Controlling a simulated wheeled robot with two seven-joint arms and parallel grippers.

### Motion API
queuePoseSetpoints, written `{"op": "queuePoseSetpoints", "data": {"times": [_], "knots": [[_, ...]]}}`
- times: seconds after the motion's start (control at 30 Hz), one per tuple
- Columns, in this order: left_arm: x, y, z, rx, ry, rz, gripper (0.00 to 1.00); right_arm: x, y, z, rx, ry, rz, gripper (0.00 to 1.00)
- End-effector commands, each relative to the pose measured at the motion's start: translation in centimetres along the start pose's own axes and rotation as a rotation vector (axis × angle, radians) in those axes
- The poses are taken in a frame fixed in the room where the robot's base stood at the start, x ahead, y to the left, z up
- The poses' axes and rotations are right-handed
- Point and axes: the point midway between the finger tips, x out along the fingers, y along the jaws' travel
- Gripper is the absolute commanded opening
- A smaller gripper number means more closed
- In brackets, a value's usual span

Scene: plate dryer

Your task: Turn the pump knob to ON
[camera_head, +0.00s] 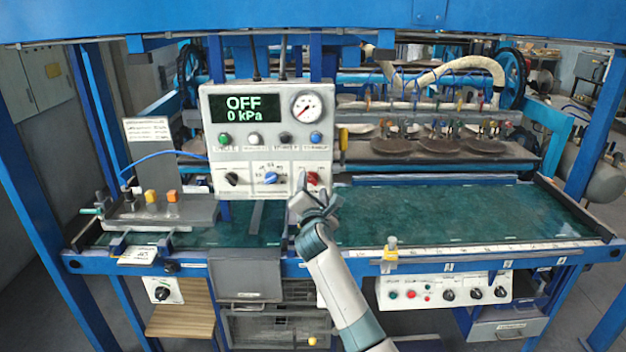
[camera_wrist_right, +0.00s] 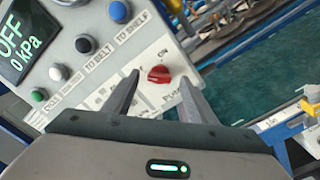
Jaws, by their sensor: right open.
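The red pump knob (camera_head: 313,178) is at the lower right of the white control box (camera_head: 210,150). The box's screen (camera_head: 245,109) reads OFF and 0 kPa. In the right wrist view the red knob (camera_wrist_right: 159,75) shows between and beyond the fingertips, with an ON label above it. My right gripper (camera_head: 314,196) is just below and in front of the knob; in the wrist view its two fingers (camera_wrist_right: 158,84) are spread open with nothing between them. I cannot tell whether a finger touches the knob. My left gripper is not in view.
A black knob (camera_head: 232,179), a blue knob (camera_head: 271,178) and a row of buttons share the box. A gauge (camera_head: 307,106) is at its upper right. A green belt (camera_head: 450,212) lies behind the bench's front rail. A lower panel (camera_head: 445,291) holds more knobs.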

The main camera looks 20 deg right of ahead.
Motion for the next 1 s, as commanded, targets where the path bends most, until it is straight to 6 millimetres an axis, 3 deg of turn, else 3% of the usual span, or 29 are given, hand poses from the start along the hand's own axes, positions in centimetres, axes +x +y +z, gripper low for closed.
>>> {"op": "queuePoseSetpoints", "data": {"times": [0.3,0.7,0.87,1.0], "knots": [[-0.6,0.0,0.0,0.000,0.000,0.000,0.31,2.7,0.1,0.0,0.001,0.000,-0.001,0.52],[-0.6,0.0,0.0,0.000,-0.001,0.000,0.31,3.0,0.0,-0.1,0.000,0.001,0.000,0.52],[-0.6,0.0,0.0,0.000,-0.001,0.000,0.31,3.0,0.0,-0.1,-0.001,0.001,0.000,0.13],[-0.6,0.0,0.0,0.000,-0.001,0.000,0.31,2.9,0.0,-0.1,0.000,0.000,0.000,0.10]]}}
